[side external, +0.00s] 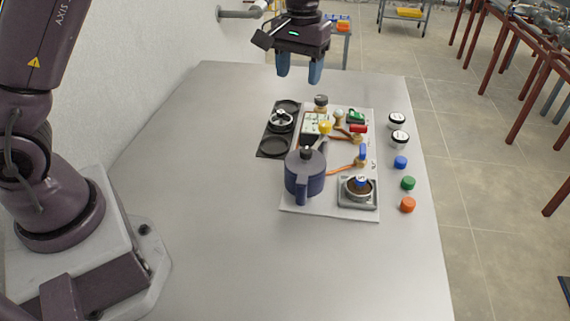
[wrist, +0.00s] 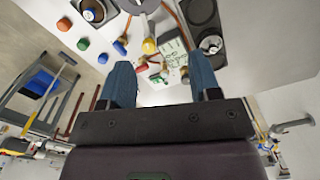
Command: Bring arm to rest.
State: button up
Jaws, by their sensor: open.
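My gripper (side external: 300,72) hangs above the far end of the metal table (side external: 190,185), with blue fingers pointing down. It is open, with nothing between the fingers. In the wrist view my gripper (wrist: 160,85) shows two blue fingers spread apart. Below it and nearer the camera is a white board (side external: 316,203) with pipes, coloured valves and a dark blue pot-shaped vessel (side external: 304,178). The gripper is apart from all of these.
A black tray (side external: 273,147) with round recesses lies left of the board. Black-and-white, blue, green and orange caps (side external: 407,205) line the table's right side. A white wall (side external: 135,70) stands along the left. The table's left and front areas are clear.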

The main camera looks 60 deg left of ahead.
jog(key=s+d+r+m+t, duration=0.1)
jog(key=s+r, duration=0.4)
jog(key=s, duration=0.7)
jog(key=s+d+r+m+t, duration=0.1)
jog(key=s+r+m+t, duration=0.3)
jog(key=s, duration=0.9)
jog(key=shift+s+r+t, duration=0.3)
jog(key=shift+r+t, duration=0.1)
jog(key=shift+r, duration=0.25)
